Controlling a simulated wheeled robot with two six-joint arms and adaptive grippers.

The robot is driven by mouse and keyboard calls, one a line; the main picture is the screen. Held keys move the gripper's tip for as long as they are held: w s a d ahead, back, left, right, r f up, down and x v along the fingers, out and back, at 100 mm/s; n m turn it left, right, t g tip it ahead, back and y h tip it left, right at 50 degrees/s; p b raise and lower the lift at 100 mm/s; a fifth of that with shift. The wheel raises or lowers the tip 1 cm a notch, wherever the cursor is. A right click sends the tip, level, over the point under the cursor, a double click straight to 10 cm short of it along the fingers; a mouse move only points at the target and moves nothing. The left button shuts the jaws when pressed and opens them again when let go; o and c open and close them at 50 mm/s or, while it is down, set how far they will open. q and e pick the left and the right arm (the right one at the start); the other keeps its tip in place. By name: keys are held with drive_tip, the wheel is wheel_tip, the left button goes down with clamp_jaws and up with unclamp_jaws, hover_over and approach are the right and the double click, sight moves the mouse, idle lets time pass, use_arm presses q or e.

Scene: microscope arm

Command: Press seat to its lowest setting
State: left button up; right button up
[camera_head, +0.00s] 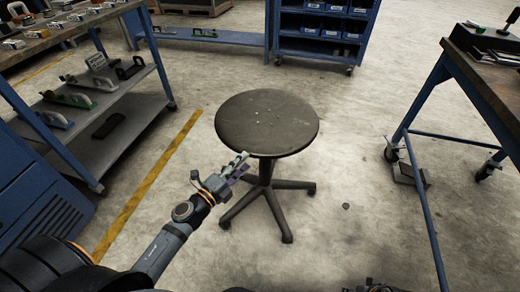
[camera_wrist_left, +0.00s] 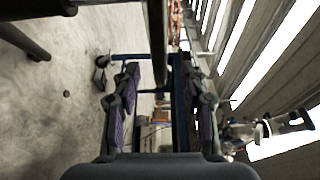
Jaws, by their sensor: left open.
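The stool has a round dark seat (camera_head: 267,123) in the middle of the head view, on a short column above a dark base (camera_head: 268,190) with several legs. My left gripper (camera_head: 240,163) is open at the near left edge of the seat, with nothing between its fingers. In that view its tips overlap the area just below the rim; I cannot tell whether they touch. In the left wrist view, turned on its side, the open fingers (camera_wrist_left: 165,98) frame the dark seat edge (camera_wrist_left: 155,35), with the stool base at upper left.
A shelf cart (camera_head: 130,105) with tools stands at left. A blue-legged table (camera_head: 470,75) is at right, and a blue bin rack (camera_head: 322,28) behind. The floor around the stool is open. A dark part of my own body shows at the bottom edge.

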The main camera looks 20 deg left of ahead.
sight(260, 147)
use_arm(q)
drive_tip(key=p+x, duration=0.1)
drive_tip(key=x, duration=0.7)
drive_tip(key=shift+w, duration=0.15)
drive_tip(key=shift+w+d, duration=0.25)
drive_tip(key=shift+w, duration=0.35)
use_arm(e)
drive_tip(key=shift+s+d+r+g, duration=0.2)
drive_tip(key=shift+r+g, duration=0.1)
drive_tip(key=shift+r, duration=0.25)
drive_tip(key=shift+s+d+r+g, duration=0.1)
drive_tip(key=shift+d+r+g, duration=0.15)
drive_tip(key=shift+r, duration=0.25)
use_arm(q)
clamp_jaws()
